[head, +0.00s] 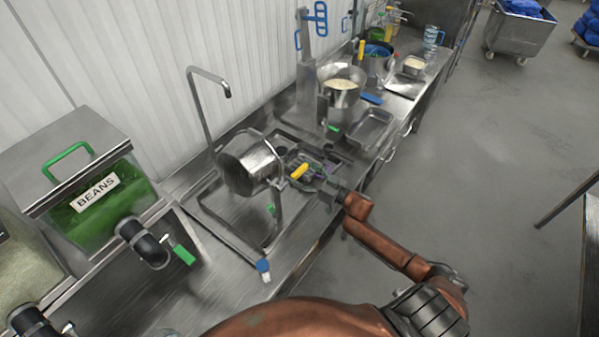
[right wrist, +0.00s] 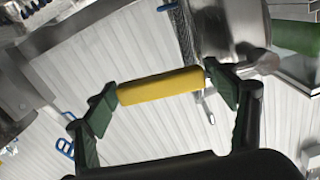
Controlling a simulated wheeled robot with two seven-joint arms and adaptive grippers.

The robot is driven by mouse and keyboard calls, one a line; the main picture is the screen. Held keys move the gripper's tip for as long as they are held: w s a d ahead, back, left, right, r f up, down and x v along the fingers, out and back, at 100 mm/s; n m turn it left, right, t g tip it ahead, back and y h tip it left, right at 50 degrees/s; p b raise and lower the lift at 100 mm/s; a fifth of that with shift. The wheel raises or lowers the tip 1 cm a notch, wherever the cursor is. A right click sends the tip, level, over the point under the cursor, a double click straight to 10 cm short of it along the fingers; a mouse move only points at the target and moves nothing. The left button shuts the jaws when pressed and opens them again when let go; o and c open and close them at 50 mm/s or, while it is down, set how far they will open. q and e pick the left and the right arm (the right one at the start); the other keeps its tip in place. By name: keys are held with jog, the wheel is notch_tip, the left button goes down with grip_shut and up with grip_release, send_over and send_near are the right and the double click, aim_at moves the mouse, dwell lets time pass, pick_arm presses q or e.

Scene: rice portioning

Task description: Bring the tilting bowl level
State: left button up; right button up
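The tilting bowl (head: 248,166) is a shiny metal pot on a stand in the head view, left of centre. It looks tipped over to one side, and I cannot see its contents. Its yellow handle (head: 300,171) sticks out to the right. My right gripper (head: 312,172) is at this handle. In the right wrist view the yellow handle (right wrist: 160,87) lies lengthwise between the fingertips of my right gripper (right wrist: 165,90), which are wide apart. Whether they touch its ends is unclear. Part of the metal bowl (right wrist: 232,28) shows at the top. My left gripper is not in view.
A beans dispenser (head: 92,208) with a black spout and green lever stands at the left. A pot of pale food (head: 343,84) stands farther back on the counter, near an empty metal tray (head: 371,128). The floor (head: 490,160) at the right is mostly clear.

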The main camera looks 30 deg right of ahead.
jog(key=c, duration=1.4)
jog(key=shift+r, duration=0.1)
